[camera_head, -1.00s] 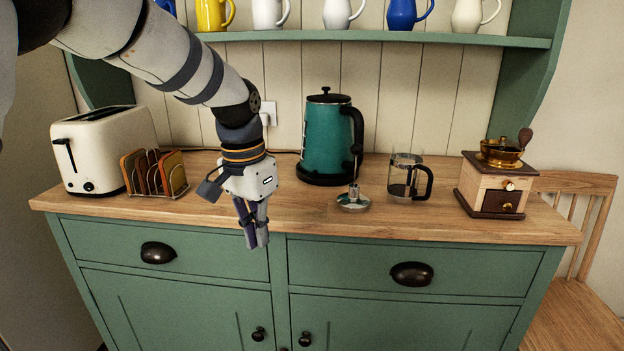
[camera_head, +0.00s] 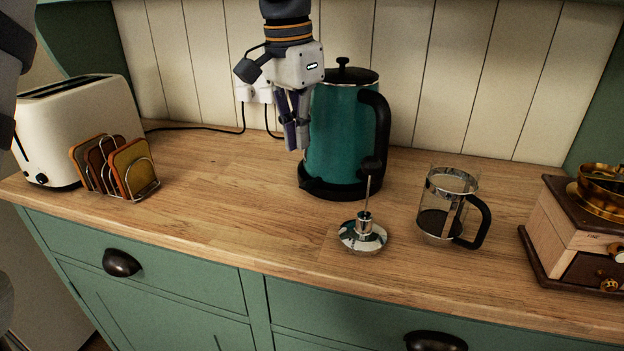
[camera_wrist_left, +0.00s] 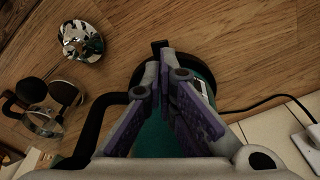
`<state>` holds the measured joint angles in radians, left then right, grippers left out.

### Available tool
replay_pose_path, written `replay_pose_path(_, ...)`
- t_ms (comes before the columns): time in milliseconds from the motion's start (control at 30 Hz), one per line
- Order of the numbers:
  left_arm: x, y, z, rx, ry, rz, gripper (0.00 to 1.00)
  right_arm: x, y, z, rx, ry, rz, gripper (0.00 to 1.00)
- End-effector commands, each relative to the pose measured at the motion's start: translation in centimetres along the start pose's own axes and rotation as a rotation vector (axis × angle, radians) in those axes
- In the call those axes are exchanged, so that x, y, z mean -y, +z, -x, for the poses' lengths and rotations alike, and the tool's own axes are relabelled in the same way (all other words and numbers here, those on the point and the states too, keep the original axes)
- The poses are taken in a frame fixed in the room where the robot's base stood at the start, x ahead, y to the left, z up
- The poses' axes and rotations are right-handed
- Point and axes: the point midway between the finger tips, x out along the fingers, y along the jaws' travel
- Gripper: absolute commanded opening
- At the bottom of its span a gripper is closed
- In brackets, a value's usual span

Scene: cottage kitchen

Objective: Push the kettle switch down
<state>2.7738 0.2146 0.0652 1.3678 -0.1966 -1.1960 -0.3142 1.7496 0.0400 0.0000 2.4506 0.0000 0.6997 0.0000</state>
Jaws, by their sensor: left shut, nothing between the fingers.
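The teal kettle (camera_head: 345,130) stands upright on its black base, with a black lid and a black handle on its right. My left gripper (camera_head: 297,148) is shut and empty, pointing down, and overlaps the kettle's left edge in the head view. In the left wrist view, the closed fingers (camera_wrist_left: 160,85) hide much of the kettle (camera_wrist_left: 154,138). A black tab (camera_wrist_left: 159,46) shows just beyond the fingertips. Contact cannot be told. My right gripper is out of view.
A plunger lid (camera_head: 363,238) lies in front of the kettle, and a glass press (camera_head: 440,215) stands to its right. A wooden grinder (camera_head: 575,240) is far right. A toast rack (camera_head: 130,172) and toaster (camera_head: 75,115) are left. The counter between rack and kettle is clear.

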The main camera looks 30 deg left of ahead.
Motion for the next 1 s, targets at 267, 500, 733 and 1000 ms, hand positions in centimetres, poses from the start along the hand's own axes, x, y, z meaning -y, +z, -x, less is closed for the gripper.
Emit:
replay_pose_path(267, 0.0, 0.0, -1.6, 0.003, 0.001, 0.001, 0.0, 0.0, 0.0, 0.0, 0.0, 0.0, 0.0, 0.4)
replay_pose_path(500, 0.0, 0.0, -4.9, 0.002, 0.0, 0.0, 0.0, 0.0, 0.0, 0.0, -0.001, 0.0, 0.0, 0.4)
replay_pose_path(733, 0.0, 0.0, -6.8, 0.001, 0.0, 0.0, 0.0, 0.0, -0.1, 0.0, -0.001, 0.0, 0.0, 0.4)
replay_pose_path(1000, 0.0, 0.0, -7.0, -0.001, 0.0, 0.0, 0.0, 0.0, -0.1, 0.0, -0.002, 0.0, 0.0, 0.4)
